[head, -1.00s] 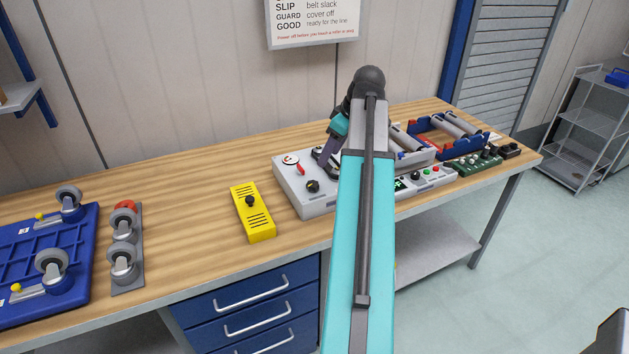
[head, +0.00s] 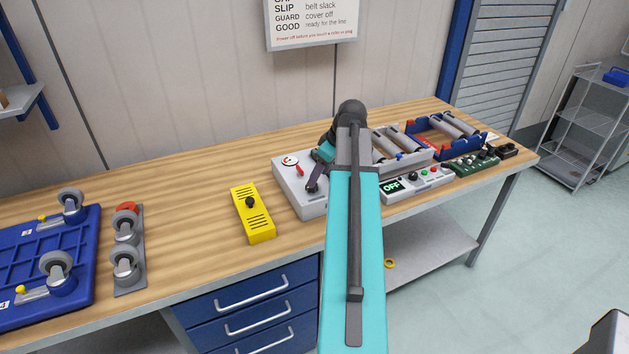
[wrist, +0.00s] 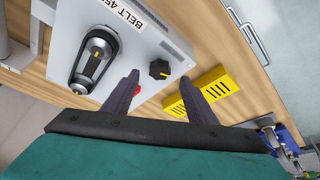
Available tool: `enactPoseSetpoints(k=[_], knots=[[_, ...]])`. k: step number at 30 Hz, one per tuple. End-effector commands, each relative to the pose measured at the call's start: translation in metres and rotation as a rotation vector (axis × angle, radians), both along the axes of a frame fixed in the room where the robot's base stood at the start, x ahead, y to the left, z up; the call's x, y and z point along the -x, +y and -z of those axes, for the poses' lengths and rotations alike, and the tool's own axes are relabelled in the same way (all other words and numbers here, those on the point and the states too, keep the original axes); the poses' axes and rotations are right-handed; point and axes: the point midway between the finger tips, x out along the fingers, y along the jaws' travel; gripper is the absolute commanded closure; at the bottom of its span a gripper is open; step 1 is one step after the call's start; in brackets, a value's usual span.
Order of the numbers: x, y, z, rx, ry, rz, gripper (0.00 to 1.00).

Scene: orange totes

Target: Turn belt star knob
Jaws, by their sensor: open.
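The black star knob (wrist: 159,69) sits on the grey belt unit (wrist: 135,48), close to the unit's edge. It has a small pale mark. My gripper (wrist: 159,80) is open, with its two dark fingertips apart on either side of the knob in the wrist view. I cannot tell whether they touch it. The black belt (wrist: 92,56) loops around its pulleys left of the knob. In the head view, my gripper (head: 314,184) is over the front of the belt unit (head: 287,184) and hides the knob.
A yellow vented cover (head: 252,214) with a black knob lies left of the unit. A red lever (head: 299,169) stands on the unit. A control box reading OFF (head: 391,187) and a blue roller tray (head: 447,136) are to the right.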

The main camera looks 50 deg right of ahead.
Motion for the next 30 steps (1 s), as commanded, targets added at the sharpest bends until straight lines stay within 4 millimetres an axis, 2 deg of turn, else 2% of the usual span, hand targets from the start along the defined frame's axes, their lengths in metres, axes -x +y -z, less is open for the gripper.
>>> enactPoseSetpoints(k=[13, 28, 30], knots=[[-0.015, 0.004, 0.036, -0.001, 0.001, -0.002, 0.48], [-0.019, 0.005, 0.044, 0.000, 0.000, -0.002, 0.48], [-0.019, 0.005, 0.043, 0.000, 0.000, -0.002, 0.58]])
